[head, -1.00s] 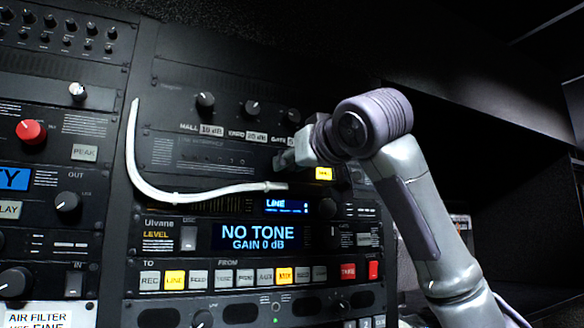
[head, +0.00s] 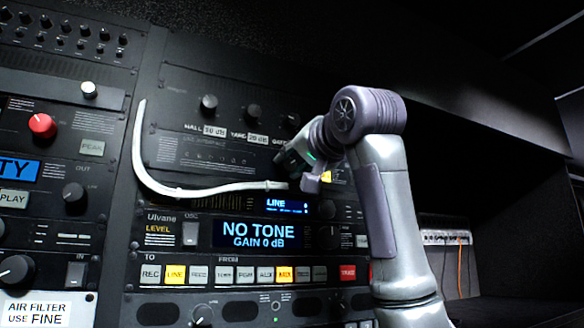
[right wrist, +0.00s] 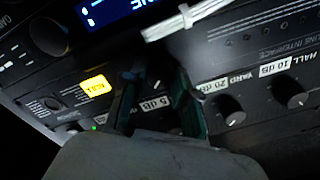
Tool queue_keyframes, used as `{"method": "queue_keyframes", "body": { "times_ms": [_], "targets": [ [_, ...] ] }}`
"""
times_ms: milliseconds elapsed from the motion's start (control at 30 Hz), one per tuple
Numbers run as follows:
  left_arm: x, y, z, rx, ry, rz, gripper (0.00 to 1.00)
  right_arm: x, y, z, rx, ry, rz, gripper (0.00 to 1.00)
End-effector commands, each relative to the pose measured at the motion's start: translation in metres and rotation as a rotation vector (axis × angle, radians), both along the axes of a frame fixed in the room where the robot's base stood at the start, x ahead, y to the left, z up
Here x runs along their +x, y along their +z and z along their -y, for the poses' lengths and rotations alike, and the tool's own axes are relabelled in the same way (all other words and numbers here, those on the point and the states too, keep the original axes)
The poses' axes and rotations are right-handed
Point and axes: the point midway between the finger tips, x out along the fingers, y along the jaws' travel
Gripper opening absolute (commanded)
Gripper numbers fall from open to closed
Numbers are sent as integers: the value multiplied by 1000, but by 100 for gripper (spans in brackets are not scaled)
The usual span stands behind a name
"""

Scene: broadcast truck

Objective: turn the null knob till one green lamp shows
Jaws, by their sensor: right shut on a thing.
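My right gripper (head: 296,160) reaches the upper black rack panel (head: 180,105) from the right. In the right wrist view its two dark fingers (right wrist: 158,92) are closed around a small dark knob (right wrist: 157,82) with a pale pointer mark. It sits where the null knob would be, but I cannot read its label. In the head view the gripper hides this knob. A row of tiny lamps (head: 214,158) on the line interface strip shows no clear green light. My left gripper is out of view.
A white cable (head: 200,190) curves close below the gripper. A lit yellow button (right wrist: 97,88) is beside the fingers. Other knobs stand near, by the HALL label (right wrist: 295,95) and YARD label (right wrist: 230,108). A NO TONE display (head: 255,235) is below.

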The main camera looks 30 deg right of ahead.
Motion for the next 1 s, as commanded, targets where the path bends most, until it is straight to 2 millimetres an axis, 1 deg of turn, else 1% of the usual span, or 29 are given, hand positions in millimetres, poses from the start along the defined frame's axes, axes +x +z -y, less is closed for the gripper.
{"method": "queue_keyframes", "body": {
  "times_ms": [200,600,633,733,767,1000],
  "targets": [
    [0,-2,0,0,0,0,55,0,0,0,37,-1,2,0],
    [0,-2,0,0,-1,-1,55,0,0,1,41,-1,3,0],
    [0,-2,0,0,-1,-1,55,0,0,1,41,-1,3,35],
    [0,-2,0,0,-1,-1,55,0,0,1,40,-1,2,51],
    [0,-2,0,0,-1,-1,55,0,0,0,40,-1,2,55],
    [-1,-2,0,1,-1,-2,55,0,0,0,40,0,3,55]
  ]
}}
